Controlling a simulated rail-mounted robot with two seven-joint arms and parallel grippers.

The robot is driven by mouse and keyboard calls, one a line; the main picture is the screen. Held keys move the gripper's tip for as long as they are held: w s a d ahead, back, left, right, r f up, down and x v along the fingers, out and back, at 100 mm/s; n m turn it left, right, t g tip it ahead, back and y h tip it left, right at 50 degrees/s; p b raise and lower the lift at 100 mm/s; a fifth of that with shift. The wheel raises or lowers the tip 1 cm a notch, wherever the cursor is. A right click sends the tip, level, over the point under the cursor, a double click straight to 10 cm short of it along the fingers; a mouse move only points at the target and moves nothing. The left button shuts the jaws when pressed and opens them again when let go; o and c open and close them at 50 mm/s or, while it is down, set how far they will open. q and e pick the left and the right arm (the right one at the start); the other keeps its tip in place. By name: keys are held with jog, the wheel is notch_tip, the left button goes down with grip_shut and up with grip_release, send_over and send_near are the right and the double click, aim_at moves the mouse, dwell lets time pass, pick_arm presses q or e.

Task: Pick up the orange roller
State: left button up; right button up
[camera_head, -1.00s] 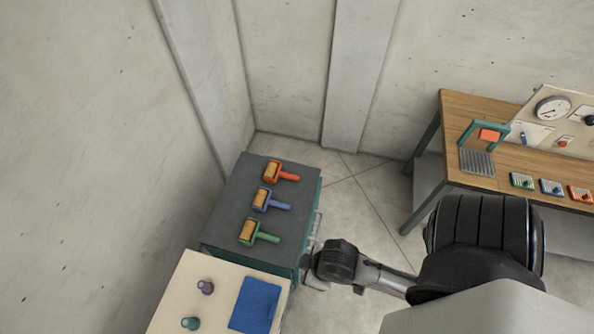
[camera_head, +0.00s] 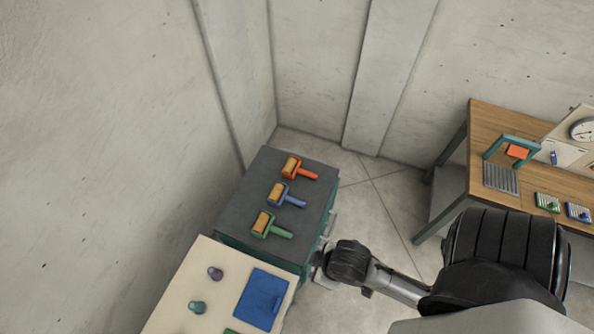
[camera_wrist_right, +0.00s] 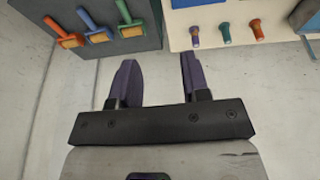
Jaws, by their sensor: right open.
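The orange roller (camera_head: 299,168) lies on the dark grey top of a cabinet (camera_head: 238,217), at its far end, with its handle pointing right. It also shows at the upper left of the right wrist view (camera_wrist_right: 56,27). A blue roller (camera_head: 286,196) and a green roller (camera_head: 271,226) lie in a row nearer than it. My right gripper (camera_wrist_right: 157,72) is open, with nothing between its purple fingers. In the head view it is beside the cabinet's near right side, low and away from the orange roller, its fingers hard to make out. My left gripper is not in view.
A cream table (camera_head: 178,296) with a blue mat (camera_head: 262,299) and purple and green knobbed pieces adjoins the cabinet's near end. A wooden workbench (camera_head: 485,125) with a gauge panel stands at right. Bare floor lies between. A concrete wall runs along the left.

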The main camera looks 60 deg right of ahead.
jog(key=shift+o, duration=0.3)
jog(key=shift+a, duration=0.15)
jog(key=o, duration=0.8)
jog(key=shift+o, duration=0.8)
